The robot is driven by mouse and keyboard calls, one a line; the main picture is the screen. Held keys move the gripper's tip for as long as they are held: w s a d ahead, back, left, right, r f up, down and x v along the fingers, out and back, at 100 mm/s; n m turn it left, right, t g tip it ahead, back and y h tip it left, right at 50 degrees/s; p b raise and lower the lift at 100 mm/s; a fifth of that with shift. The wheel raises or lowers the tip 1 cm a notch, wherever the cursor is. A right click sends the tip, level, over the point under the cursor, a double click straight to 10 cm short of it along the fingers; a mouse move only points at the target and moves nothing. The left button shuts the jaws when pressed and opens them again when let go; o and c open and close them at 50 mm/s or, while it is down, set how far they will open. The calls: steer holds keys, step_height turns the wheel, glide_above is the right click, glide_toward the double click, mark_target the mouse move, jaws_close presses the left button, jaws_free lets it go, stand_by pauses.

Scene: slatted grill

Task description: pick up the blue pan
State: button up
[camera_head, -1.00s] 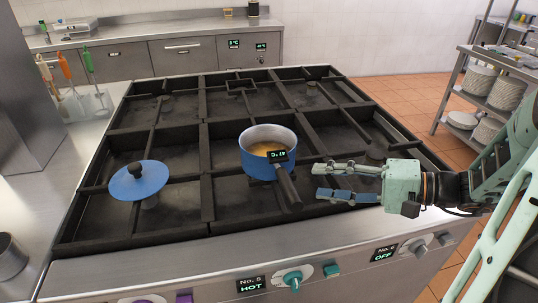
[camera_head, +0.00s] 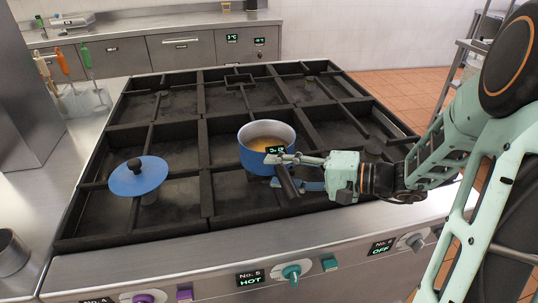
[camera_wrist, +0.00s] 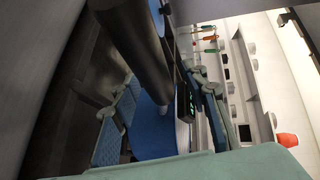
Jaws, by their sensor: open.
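The blue pan (camera_head: 253,157) stands on the front middle part of the slatted grill, with yellowish contents inside. Its dark handle (camera_head: 287,181) points toward the front right and carries a small lit display. My gripper (camera_head: 285,172) is open at the handle, coming from the right, with one finger on the far side and one on the near side. In the wrist view the dark handle (camera_wrist: 136,45) runs between the two open blue-padded fingers, with the blue pan (camera_wrist: 152,132) beyond. I cannot tell whether the fingers touch the handle.
A blue lid (camera_head: 138,177) with a dark knob lies at the left on the grill (camera_head: 205,185). Control knobs (camera_head: 291,273) line the front panel. A steel counter with utensils (camera_head: 62,60) is at the left.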

steer(key=shift+c, duration=0.6)
jaws_close()
steer(key=shift+w+r, duration=0.1)
steer(key=shift+r, duration=0.05)
steer(key=shift+r, duration=0.1)
